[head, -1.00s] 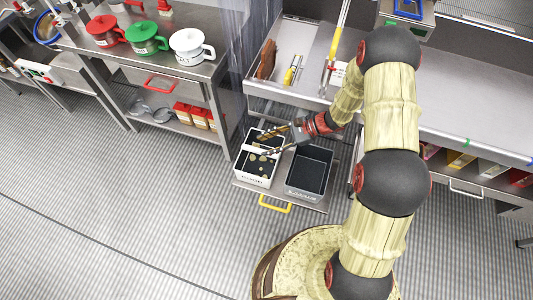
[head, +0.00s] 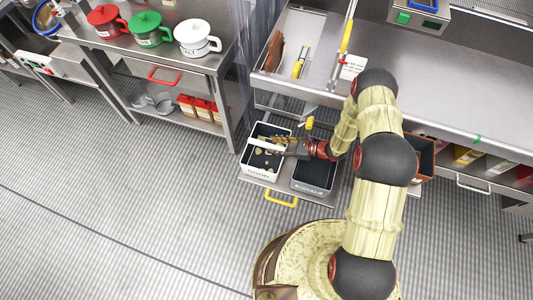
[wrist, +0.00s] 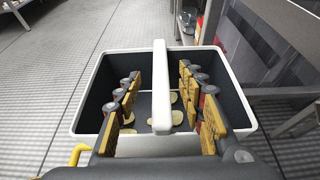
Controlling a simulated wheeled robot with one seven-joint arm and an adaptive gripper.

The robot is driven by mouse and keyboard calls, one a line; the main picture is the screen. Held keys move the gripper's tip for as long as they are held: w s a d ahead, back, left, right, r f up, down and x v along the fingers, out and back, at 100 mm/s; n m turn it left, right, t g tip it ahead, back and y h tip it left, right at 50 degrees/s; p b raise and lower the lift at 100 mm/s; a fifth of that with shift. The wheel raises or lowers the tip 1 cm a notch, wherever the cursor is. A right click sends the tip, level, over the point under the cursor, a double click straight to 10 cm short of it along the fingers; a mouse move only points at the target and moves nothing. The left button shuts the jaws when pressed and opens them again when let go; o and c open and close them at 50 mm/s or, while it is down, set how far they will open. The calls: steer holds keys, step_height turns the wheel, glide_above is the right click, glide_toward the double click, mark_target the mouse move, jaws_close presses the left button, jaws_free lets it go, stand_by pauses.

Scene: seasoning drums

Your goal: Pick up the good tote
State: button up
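A white-rimmed tote with a dark inside and several pale chips in it (head: 257,173) stands on the left of a pulled-out shelf. Its front label is too small to read. It also shows in the wrist view (wrist: 86,118), where its white handle bar (wrist: 161,85) stands up across the middle. My gripper (wrist: 159,72) is open, with one yellow-padded finger on each side of the handle and visible gaps to both. In the head view my gripper (head: 278,143) reaches over the tote from the right.
A grey tote (head: 310,188) stands right beside the white one, partly under my gripper. The shelf has a yellow pull handle (head: 281,198). A metal bench with lidded mugs (head: 150,28) stands to the left. The striped floor in front is clear.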

mark_target(269, 145)
steer(key=shift+b+x, duration=0.6)
steer(key=shift+x, duration=1.75)
steer(key=shift+d, duration=0.1)
steer(key=shift+c, duration=0.2)
jaws_close()
